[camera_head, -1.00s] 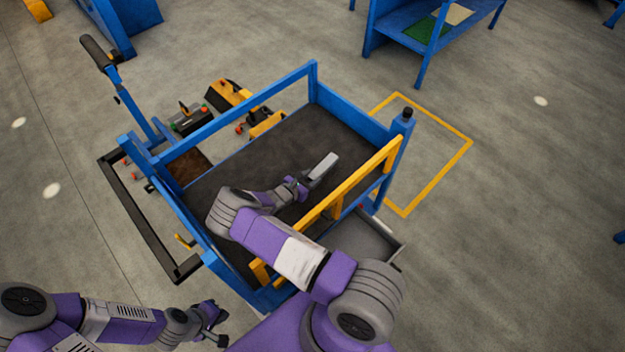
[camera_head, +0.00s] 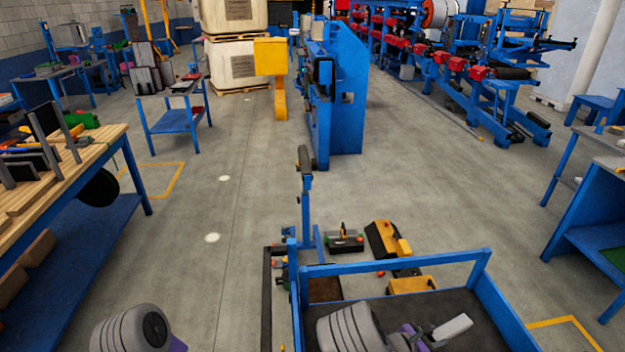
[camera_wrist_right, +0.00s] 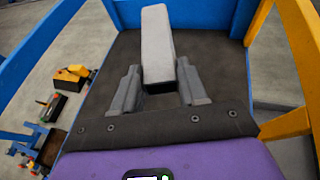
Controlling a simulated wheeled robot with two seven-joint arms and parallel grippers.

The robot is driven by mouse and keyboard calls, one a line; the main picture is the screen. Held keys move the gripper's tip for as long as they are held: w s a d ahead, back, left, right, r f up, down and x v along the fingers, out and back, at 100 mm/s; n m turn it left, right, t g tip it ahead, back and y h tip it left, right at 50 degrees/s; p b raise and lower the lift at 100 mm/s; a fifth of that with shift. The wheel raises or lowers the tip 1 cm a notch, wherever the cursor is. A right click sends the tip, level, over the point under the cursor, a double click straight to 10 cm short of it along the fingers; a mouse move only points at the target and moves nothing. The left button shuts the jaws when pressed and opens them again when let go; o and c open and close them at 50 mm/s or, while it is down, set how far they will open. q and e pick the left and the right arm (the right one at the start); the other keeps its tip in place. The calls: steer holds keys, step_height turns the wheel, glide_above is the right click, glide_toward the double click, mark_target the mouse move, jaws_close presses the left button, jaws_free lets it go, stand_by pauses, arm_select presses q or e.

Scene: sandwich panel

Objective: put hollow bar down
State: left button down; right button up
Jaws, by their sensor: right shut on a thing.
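The hollow bar (camera_head: 453,327) is a short light-grey bar at the lower right of the head view. My right gripper (camera_head: 430,341) holds it over the dark bed (camera_head: 455,303) of the blue-railed cart (camera_head: 395,263). In the right wrist view the bar (camera_wrist_right: 157,42) points away from me between the two fingers of the right gripper (camera_wrist_right: 158,88), which is shut on it. I cannot tell whether the bar touches the bed. My left gripper is out of view; only part of my left arm shows at the bottom left.
The cart's blue rails stand around the bed, with a yellow rail (camera_wrist_right: 300,50) at the right in the wrist view. A wooden-topped workbench (camera_head: 65,175) stands at the left. A blue machine (camera_head: 335,100) stands beyond the cart. The floor between bench and cart is clear.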

steer(key=s+a+r+n+t+y, duration=0.3)
steer(key=a+r+n+t+y, duration=0.4)
steer(key=a+r, duration=1)
steer(key=n+y, duration=0.1)
steer(key=n, duration=0.2)
steer(key=shift+a+r+t, duration=0.3)
steer(key=shift+r+t, duration=0.05)
steer(key=shift+t, duration=0.05)
